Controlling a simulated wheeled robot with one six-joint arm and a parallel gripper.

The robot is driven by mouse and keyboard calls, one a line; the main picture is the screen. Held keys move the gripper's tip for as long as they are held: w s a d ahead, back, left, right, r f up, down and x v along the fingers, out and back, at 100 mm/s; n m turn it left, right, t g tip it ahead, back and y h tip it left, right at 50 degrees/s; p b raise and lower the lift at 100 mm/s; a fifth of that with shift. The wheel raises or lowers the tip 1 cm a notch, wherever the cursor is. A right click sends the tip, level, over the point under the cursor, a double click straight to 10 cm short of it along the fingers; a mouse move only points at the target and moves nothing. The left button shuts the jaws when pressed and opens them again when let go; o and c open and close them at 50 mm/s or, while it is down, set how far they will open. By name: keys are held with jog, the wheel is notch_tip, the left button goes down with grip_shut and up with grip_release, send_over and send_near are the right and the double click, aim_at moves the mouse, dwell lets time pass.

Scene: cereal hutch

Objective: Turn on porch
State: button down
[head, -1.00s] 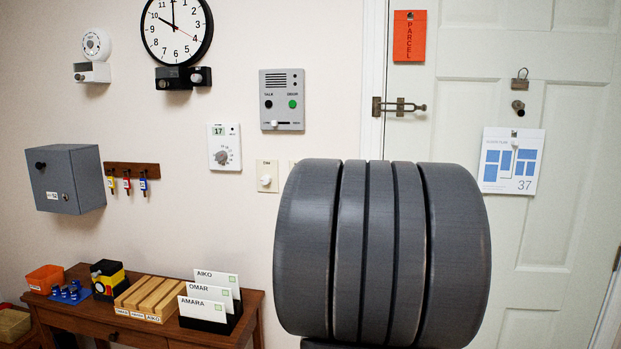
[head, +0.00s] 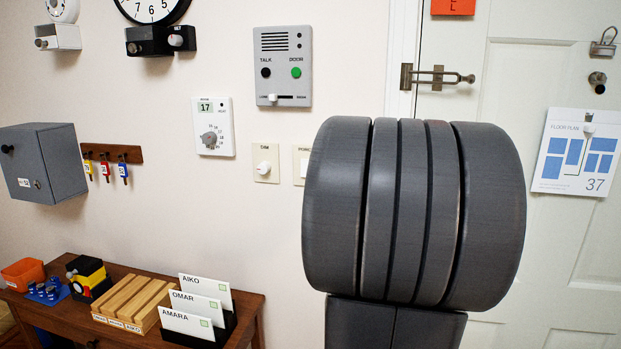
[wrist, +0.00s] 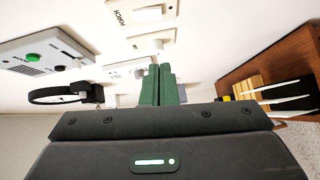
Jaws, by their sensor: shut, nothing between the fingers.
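The porch switch is a cream wall plate with a white rocker. In the head view only its left edge (head: 299,166) shows, with the rest hidden behind my arm. In the wrist view the plate (wrist: 127,16), marked PORCH, lies at the top edge with its rocker facing me. I cannot tell the rocker's on or off position. My gripper (wrist: 157,70) shows in the wrist view as two green fingers, shut together and empty. The fingertips appear below the porch plate in the picture, apart from it. My arm hides the gripper in the head view.
A dimmer plate with a round knob (head: 264,168) is just left of the porch switch. A thermostat (head: 213,127) and an intercom (head: 283,68) are near it. A table (head: 259,300) with card holders stands below. A door with a latch (head: 437,77) is at right.

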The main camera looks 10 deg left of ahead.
jog(key=shift+w+a, duration=0.1)
jog(key=shift+w, duration=0.05)
jog(key=w+d+p+x, duration=0.2)
jog(key=x, duration=1)
jog(key=shift+w+a+f, duration=0.15)
jog(key=shift+w, duration=0.05)
jog(key=shift+f, duration=0.1)
